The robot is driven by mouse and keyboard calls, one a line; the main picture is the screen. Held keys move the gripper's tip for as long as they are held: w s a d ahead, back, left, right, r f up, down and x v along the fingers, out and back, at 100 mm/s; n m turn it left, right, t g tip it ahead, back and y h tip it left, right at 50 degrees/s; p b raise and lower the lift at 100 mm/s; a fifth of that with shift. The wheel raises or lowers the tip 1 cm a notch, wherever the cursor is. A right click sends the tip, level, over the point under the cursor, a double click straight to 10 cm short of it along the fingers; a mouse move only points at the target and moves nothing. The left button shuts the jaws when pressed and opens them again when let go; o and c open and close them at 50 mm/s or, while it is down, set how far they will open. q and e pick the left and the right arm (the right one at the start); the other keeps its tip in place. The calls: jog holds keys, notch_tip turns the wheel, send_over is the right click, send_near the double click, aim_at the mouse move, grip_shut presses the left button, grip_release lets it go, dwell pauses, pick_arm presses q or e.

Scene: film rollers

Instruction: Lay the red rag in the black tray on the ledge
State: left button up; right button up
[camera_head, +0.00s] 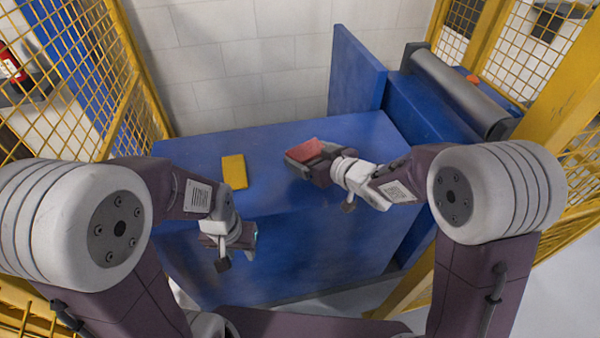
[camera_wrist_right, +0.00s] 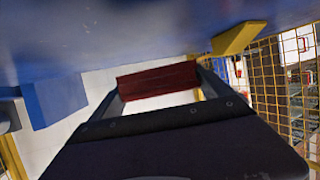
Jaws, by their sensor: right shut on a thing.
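The red rag (camera_head: 306,149) is in my right gripper (camera_head: 304,160), over the blue top (camera_head: 290,134) in the head view. In the right wrist view the red rag (camera_wrist_right: 158,80) spans between the two fingertips, and that gripper is shut on it. The rag appears held clear of the surface, with wall showing beyond it. My left gripper (camera_head: 229,243) hangs at the front of the blue block, away from the rag; its jaw gap cannot be made out. I cannot make out a black tray for certain in either view.
A yellow flat piece (camera_head: 234,171) lies on the blue top, left of the rag. A blue upright panel (camera_head: 356,72) and a grey roller (camera_head: 458,92) stand at the back right. Yellow mesh fences (camera_head: 95,65) close both sides. The back left of the top is clear.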

jog(key=shift+w+a+f, duration=0.2)
jog(key=shift+a+f, duration=0.1)
jog(key=shift+a, duration=0.15)
jog(key=shift+w+a+f, duration=0.2)
jog(key=shift+a+f, duration=0.05)
jog(key=shift+a, duration=0.15)
notch_tip(320, 180, down, 4)
jog(key=shift+f+b, duration=0.15)
jog(key=shift+b, duration=1)
jog(key=o, duration=1.1)
